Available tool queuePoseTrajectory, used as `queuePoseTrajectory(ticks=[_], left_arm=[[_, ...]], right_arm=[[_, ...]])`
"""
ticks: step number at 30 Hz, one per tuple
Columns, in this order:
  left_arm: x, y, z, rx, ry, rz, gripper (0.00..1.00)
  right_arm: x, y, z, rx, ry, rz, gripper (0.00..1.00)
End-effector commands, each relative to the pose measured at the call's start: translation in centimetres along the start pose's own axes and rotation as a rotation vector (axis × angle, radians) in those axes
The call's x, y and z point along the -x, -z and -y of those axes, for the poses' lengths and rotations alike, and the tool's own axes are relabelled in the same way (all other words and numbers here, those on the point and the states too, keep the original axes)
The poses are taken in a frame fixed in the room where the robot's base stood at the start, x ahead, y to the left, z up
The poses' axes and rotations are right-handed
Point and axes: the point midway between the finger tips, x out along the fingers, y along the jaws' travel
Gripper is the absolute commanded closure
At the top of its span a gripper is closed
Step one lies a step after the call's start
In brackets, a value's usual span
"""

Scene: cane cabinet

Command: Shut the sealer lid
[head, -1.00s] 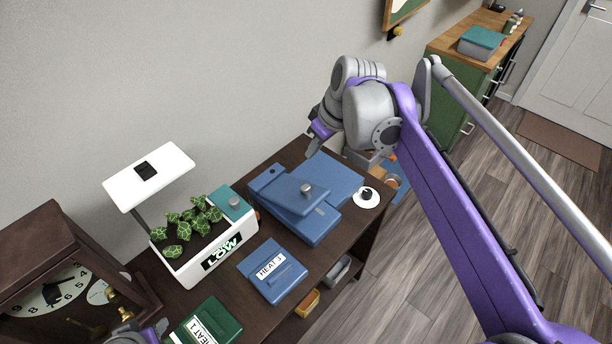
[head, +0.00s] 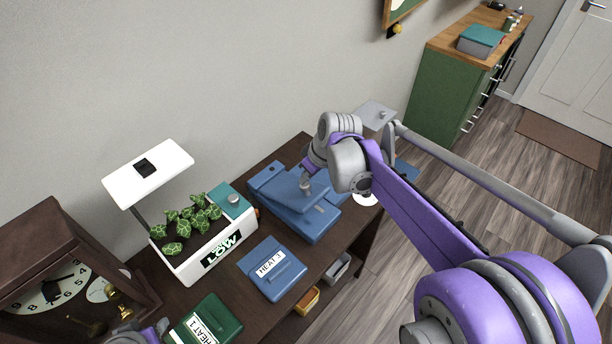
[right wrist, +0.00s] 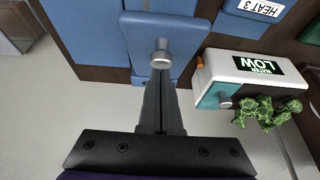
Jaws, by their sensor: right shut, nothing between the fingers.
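The blue sealer (head: 318,226) stands on the dark wooden table. Its blue lid (head: 282,192) is tilted up from the base and carries a grey knob (head: 306,186). In the right wrist view the lid (right wrist: 142,28) and its knob (right wrist: 162,56) are just beyond my fingers. My right gripper (head: 308,174) is shut and empty, close to the knob; in the right wrist view its fingertips (right wrist: 160,84) point at the knob. I cannot tell whether they touch it. My left gripper (head: 158,328) shows only partly at the lower left edge; its fingers are unclear.
A white planter (head: 190,262) with a lamp panel stands left of the sealer. A blue box marked HEAT 3 (head: 285,283) and a green box marked HEAT 1 (head: 222,312) lie in front. A brown clock (head: 45,235) stands far left. The wall is close behind.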

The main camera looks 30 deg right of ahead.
Motion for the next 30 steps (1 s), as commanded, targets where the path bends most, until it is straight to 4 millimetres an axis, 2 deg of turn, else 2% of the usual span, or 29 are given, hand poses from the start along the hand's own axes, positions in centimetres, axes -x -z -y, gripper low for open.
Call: queuePoseTrajectory(ticks=[11,17,21,24,30], left_arm=[[-0.2,-0.2,0.0,0.0,0.0,0.003,0.5],[-2.2,-3.0,0.0,0.0,0.0,0.029,0.5],[-3.6,-4.6,0.0,0.0,0.0,0.043,0.5],[-4.0,-5.1,0.0,0.0,0.0,0.046,0.5],[-3.9,-5.0,0.0,0.0,0.0,0.046,0.5]], right_arm=[[-0.2,-0.4,0.0,-0.002,0.002,-0.01,1.0],[-2.7,-4.1,0.0,-0.006,0.0,-0.135,1.0],[-4.5,-6.0,0.1,-0.002,0.001,-0.136,1.0],[-5.2,-6.7,0.0,-0.002,0.001,-0.137,1.0],[-5.2,-6.8,0.0,0.0,0.001,-0.136,1.0]])
